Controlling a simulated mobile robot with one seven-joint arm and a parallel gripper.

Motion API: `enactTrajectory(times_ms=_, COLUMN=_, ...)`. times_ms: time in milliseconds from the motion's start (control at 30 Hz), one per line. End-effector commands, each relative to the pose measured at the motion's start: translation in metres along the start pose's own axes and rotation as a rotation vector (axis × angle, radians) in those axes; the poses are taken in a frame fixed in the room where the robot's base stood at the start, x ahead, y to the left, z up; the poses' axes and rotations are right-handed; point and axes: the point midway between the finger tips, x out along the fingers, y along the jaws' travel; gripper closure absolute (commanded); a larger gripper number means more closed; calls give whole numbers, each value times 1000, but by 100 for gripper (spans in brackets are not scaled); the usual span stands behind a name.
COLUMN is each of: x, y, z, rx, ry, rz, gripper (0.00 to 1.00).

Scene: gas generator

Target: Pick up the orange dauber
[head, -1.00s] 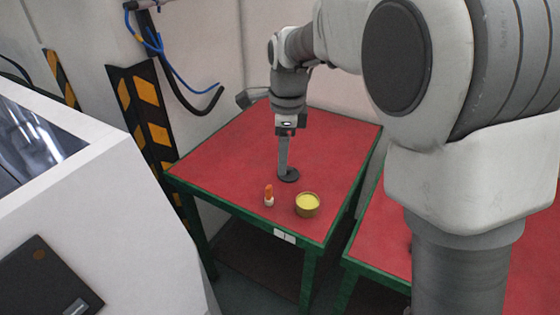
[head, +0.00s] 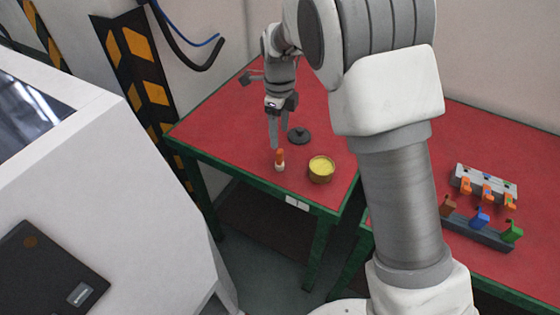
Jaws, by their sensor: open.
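The orange dauber (head: 280,160) stands upright near the front edge of the red table, with an orange top and a pale base. My gripper (head: 279,133) points down just behind and above it, its fingers apart and nothing visible between them. Whether the fingertips touch the dauber cannot be told from this view.
A round tin with yellow contents (head: 321,169) stands right of the dauber. A dark round lid with a knob (head: 299,136) lies behind it. A second red table at the right holds a grey rack (head: 484,183) and a rail with coloured parts (head: 479,232). A white machine (head: 110,200) stands left.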

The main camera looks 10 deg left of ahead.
Motion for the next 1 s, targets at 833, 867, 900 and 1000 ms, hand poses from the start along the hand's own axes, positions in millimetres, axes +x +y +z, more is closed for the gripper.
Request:
enactTrajectory(times_ms=833, x=107, y=4, z=-2, rx=-2, ry=0, rz=1, gripper=30)
enactTrajectory(times_ms=867, x=107, y=4, z=-2, rx=-2, ry=0, rz=1, gripper=30)
enactTrajectory(times_ms=900, x=108, y=4, z=-2, rx=-2, ry=0, rz=1, gripper=30)
enactTrajectory(times_ms=1000, x=107, y=4, z=-2, rx=-2, ry=0, rz=0, gripper=30)
